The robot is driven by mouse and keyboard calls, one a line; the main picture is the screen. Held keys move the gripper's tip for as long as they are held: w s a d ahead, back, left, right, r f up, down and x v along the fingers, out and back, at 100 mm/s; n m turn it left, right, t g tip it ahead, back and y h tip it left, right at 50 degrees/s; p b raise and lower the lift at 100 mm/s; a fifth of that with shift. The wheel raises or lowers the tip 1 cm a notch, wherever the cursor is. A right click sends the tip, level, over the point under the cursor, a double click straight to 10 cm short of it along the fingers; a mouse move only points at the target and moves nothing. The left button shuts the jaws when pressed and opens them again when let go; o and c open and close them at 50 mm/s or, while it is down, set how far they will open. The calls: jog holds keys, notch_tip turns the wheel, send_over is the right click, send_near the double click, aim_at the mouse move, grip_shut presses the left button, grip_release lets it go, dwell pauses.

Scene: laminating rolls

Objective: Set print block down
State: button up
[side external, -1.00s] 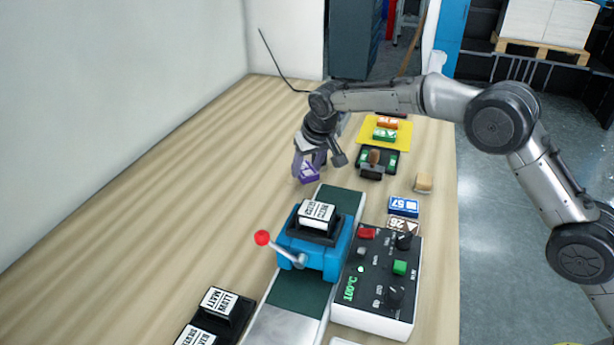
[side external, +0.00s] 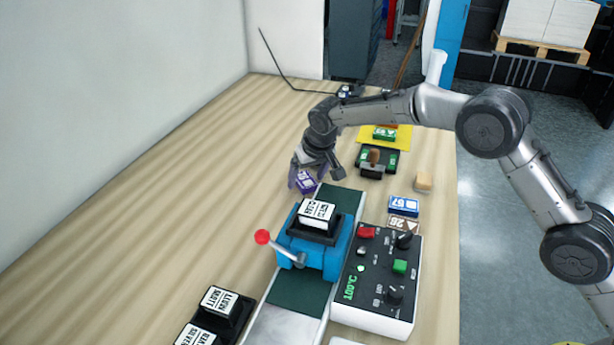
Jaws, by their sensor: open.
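The purple print block (side external: 306,183), with white marks on its top, is on or just above the bare wood table, left of the far end of the green belt. My gripper (side external: 303,180) points down at it, with its fingers at the block's sides. The fingers are open, though the gap between them and the block is too small to make out. My gripper hides part of the block's far side, and I cannot see its underside.
A blue press (side external: 322,258) with a red-knobbed lever stands over the green belt (side external: 345,199). A control box (side external: 378,285) is to its right. Blue block (side external: 403,206), brown block (side external: 404,226), stamp pad (side external: 377,161) and yellow mat (side external: 400,137) lie along the right. The table's left is clear.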

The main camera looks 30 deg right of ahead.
jog(key=v, duration=1.2)
jog(key=s+d+r, duration=0.7)
jog(key=s+r, duration=0.1)
jog(key=s+d+r, duration=0.1)
jog(key=s+d, duration=0.4)
jog(key=s, duration=0.6)
jog(key=s+d+r, duration=0.1)
jog(key=s+d, duration=0.4)
jog(key=s, duration=0.6)
jog(key=shift+s+r+t, duration=0.15)
jog(key=shift+r+t, duration=0.15)
jog(key=shift+t, duration=0.1)
jog(key=shift+o, duration=0.5)
jog(key=s+d+f, duration=0.2)
jog(key=s+f, duration=0.4)
jog(key=s, duration=0.6)
jog(key=shift+r, duration=0.1)
